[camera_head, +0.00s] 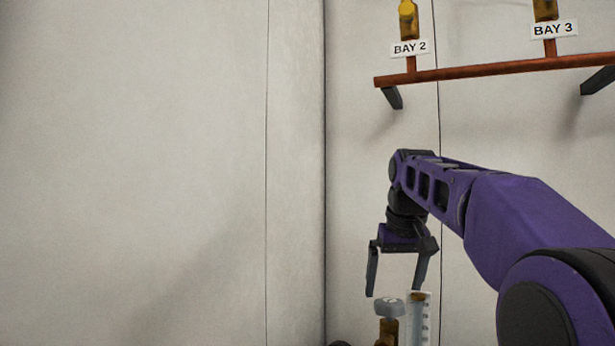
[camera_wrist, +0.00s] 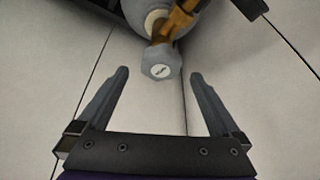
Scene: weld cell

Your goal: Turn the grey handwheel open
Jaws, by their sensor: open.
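The grey handwheel (camera_head: 389,307) shows near the bottom of the head view, on top of a brass valve (camera_head: 388,331). In the wrist view the handwheel (camera_wrist: 161,65) is a small grey knob with a pale label on its face, and the brass valve body (camera_wrist: 176,22) is behind it. My gripper (camera_head: 396,292) points down above the handwheel in the head view. In the wrist view my gripper (camera_wrist: 158,73) has its two fingers apart, with the handwheel between and slightly beyond their tips. The fingers do not appear to touch it.
A white gauge strip (camera_head: 420,318) stands just right of the valve. A copper pipe (camera_head: 490,70) runs along the wall above, with tags reading BAY 2 (camera_head: 410,48) and BAY 3 (camera_head: 554,29). The wall at left is bare. A rounded grey body (camera_wrist: 200,20) lies behind the valve.

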